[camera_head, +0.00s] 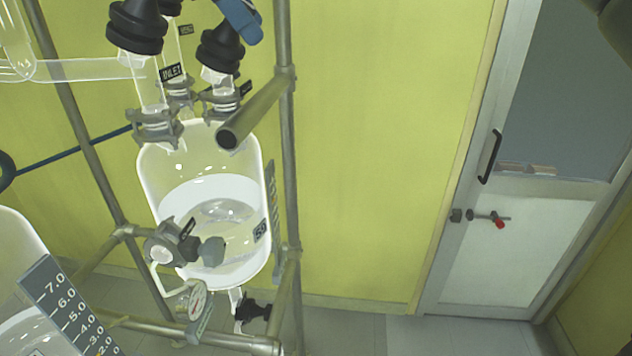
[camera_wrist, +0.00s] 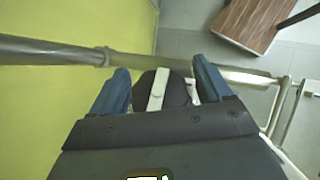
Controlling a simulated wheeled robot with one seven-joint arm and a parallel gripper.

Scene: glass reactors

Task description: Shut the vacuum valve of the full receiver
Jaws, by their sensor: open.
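A glass receiver (camera_head: 205,155) hangs in the metal frame in the head view, with clear liquid (camera_head: 205,215) in its lower part. Black ribbed valve knobs stand on its top necks. The left one (camera_head: 135,28) is beside a tag reading INLET (camera_head: 172,72). The right one (camera_head: 220,50) is near a dark tag (camera_head: 244,88) that I cannot read. My gripper's blue finger (camera_head: 240,18) is at the right knob. In the wrist view my gripper (camera_wrist: 160,78) is open, its fingers on either side of a black knob with a pale bar (camera_wrist: 156,90). Contact is unclear.
A metal post (camera_head: 290,190) and a cut pipe end (camera_head: 232,135) stand close to the right knob. A second glass vessel with a scale (camera_head: 65,300) is at lower left. A door (camera_head: 515,250) is at right. The yellow wall between is bare.

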